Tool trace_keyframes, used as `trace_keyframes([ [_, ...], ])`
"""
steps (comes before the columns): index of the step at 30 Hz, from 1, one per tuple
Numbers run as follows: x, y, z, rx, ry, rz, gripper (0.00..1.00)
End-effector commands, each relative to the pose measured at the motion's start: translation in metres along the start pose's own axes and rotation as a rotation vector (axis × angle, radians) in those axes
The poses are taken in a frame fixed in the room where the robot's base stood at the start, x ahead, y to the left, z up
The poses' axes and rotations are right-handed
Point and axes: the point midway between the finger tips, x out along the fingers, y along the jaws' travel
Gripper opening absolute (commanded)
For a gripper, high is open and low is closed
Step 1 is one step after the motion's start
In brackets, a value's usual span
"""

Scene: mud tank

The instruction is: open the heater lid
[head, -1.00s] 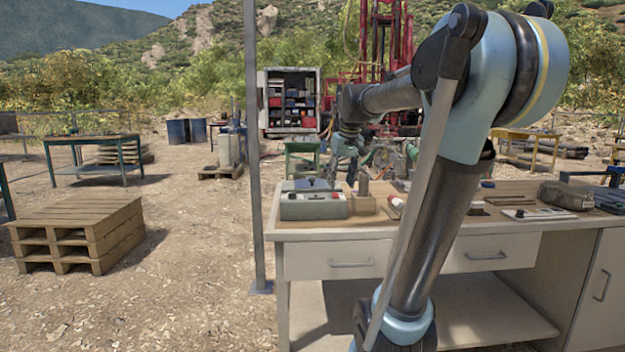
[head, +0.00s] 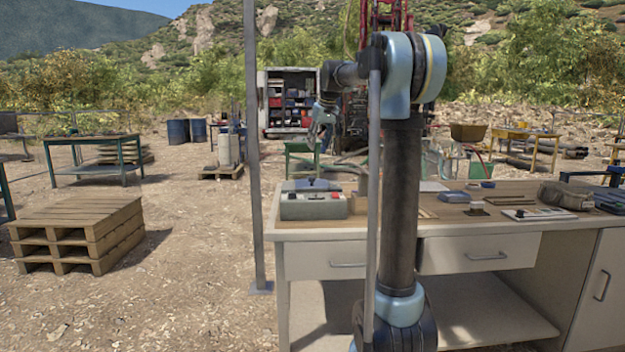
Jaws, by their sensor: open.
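The heater (head: 313,207) is a grey box with red and dark controls on its front. It stands on the left end of the workbench. Its dark lid (head: 311,186) lies on top with a small knob and looks closed. My gripper (head: 320,140) is open and small in the view. It appears above the heater, slightly right of the lid's middle, and clear of it. I see nothing in it. How far back it is from the lid I cannot tell.
The workbench (head: 450,230) has drawers below. My arm's upright link hides part of its top. A wooden block (head: 358,205) stands right of the heater. A grey pole (head: 254,150) rises at the bench's left end.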

Motion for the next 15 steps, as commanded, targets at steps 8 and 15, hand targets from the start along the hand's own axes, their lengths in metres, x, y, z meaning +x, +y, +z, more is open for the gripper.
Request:
trace_keyframes([
  [8,0.046,0.000,0.000,0.000,0.000,0.000,0.46],
  [15,0.089,0.000,0.001,0.000,0.000,0.000,0.46],
])
